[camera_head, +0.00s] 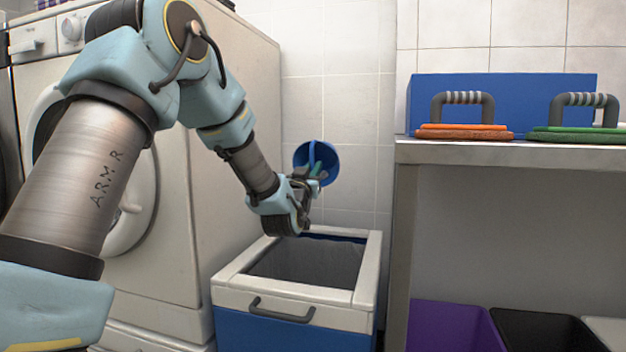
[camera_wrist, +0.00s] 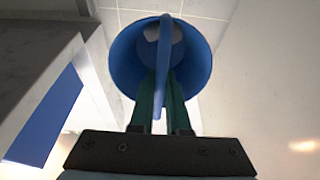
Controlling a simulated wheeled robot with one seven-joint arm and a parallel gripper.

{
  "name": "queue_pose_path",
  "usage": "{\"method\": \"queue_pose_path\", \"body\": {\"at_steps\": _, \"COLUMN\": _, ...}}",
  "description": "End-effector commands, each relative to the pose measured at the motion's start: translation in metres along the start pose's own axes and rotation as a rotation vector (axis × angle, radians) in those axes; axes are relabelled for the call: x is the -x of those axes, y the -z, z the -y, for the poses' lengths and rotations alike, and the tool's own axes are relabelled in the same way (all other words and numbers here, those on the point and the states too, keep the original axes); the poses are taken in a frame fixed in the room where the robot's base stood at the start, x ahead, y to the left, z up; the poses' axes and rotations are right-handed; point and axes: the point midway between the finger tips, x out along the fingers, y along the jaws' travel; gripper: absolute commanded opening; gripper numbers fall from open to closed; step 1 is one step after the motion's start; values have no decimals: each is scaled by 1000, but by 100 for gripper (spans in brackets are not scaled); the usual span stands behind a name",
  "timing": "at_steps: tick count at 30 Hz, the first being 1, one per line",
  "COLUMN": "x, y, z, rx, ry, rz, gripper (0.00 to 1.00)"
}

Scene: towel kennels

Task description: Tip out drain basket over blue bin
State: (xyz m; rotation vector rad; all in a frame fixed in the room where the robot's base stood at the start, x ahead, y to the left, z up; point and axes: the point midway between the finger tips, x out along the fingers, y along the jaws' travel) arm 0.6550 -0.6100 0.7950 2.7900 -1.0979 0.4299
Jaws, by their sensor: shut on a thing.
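The drain basket (camera_head: 329,155) is a small round blue cup with a bar handle across its mouth. It also shows in the wrist view (camera_wrist: 196,55), where its mouth faces the camera. My gripper (camera_head: 315,174) is shut on the basket's handle, with its green fingers on either side of it in the wrist view (camera_wrist: 161,85). The basket is held tilted on its side, above the back of the blue bin. The blue bin (camera_head: 270,331) has a white rim and an open top with a dark grey inside. Its floor is hidden.
A white washing machine (camera_head: 225,120) stands left of the bin. At right is a grey shelf (camera_head: 520,153) with an orange-based handled tool (camera_head: 464,128), a green-based one (camera_head: 580,132) and a blue box (camera_head: 500,88). Purple (camera_head: 450,325) and black (camera_head: 545,330) bins stand below.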

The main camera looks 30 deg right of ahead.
Motion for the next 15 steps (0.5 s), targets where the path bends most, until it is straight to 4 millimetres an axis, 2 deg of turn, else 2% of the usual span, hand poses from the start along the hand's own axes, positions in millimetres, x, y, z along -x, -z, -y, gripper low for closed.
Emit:
{"method": "queue_pose_path", "body": {"at_steps": 1, "x": 1, "y": -5, "z": 0, "rx": 0, "ry": 0, "rz": -14, "gripper": 0}}
{"method": "queue_pose_path", "body": {"at_steps": 15, "x": 1, "y": -8, "z": 0, "rx": -1, "ry": -1, "rz": -132, "gripper": 0}}
